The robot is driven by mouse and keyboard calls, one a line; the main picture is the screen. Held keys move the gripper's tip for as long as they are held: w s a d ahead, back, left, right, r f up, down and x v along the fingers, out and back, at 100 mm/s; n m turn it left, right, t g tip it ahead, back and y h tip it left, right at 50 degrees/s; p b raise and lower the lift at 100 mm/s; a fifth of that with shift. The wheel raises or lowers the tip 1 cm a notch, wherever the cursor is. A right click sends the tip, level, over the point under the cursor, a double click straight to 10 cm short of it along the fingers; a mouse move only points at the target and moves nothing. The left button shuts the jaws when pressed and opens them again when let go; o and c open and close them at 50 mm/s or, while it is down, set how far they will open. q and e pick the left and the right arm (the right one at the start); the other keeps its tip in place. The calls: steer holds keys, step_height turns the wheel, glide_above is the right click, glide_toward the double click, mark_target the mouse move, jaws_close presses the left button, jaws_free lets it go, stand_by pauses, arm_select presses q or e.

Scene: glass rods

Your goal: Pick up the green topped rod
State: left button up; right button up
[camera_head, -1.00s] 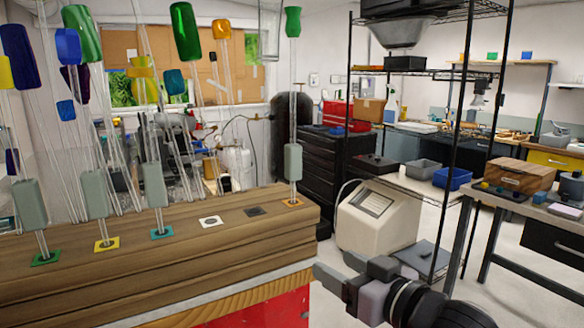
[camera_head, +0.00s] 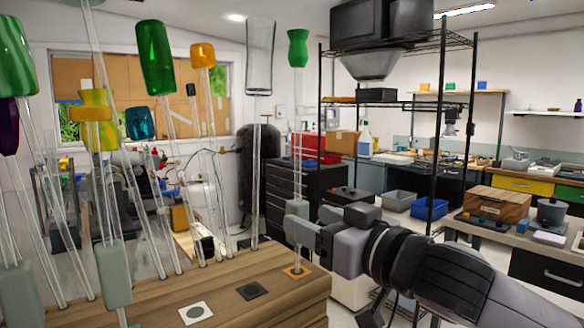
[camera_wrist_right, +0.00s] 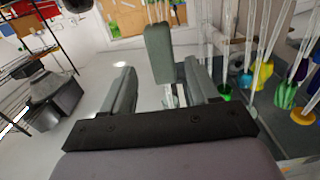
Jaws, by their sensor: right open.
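The green topped rod (camera_head: 298,48) is a clear upright rod at the right end of the wooden block, standing over an orange square. In the right wrist view a grey-green block (camera_wrist_right: 160,50) shows between the two spread fingers; contact cannot be told.
Several other rods stand left on the wooden block (camera_head: 220,300), including one with a larger green top (camera_head: 156,57) and a clear-topped one (camera_head: 260,55) close by. A black wire shelf (camera_head: 440,150) stands behind my right arm. Floor lies beyond the block.

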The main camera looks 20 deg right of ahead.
steer(key=p+x, duration=0.1)
steer(key=x, duration=0.4)
steer(key=shift+s+a+p, duration=0.1)
steer(key=shift+a+p, duration=0.1)
steer(key=shift+p, duration=0.1)
steer(key=shift+w+a, duration=0.15)
steer(key=shift+w, duration=0.25)
steer(key=c, duration=1.1)
